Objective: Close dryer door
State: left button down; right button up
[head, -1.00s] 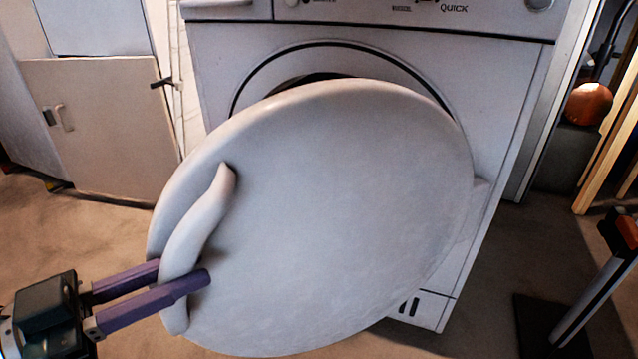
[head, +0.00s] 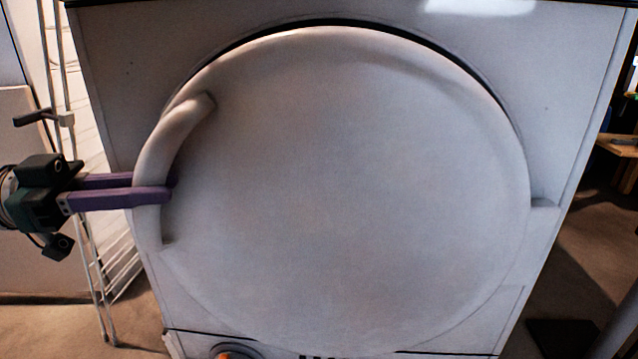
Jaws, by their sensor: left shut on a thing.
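The round white dryer door (head: 350,190) fills the middle of the head view. It lies nearly flat against the dryer front (head: 110,70), with a thin dark line along its upper edge. I cannot tell whether it is latched. Its hinge (head: 543,203) shows at the right edge. The curved door handle (head: 183,125) is on the door's left side. My left gripper (head: 170,190) comes in from the left with its purple fingers shut on the handle. My right gripper is not in view.
A white folding rack (head: 85,190) stands left of the dryer, close to my left gripper. A pale cabinet (head: 20,150) is behind it. A wooden piece (head: 620,145) and a dark base plate (head: 562,337) are at the right. Bare floor shows at lower left.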

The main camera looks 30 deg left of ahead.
pick_arm(q)
jog(key=shift+w+a, duration=0.2)
jog(key=shift+w, duration=0.1)
jog(key=shift+f, duration=0.1)
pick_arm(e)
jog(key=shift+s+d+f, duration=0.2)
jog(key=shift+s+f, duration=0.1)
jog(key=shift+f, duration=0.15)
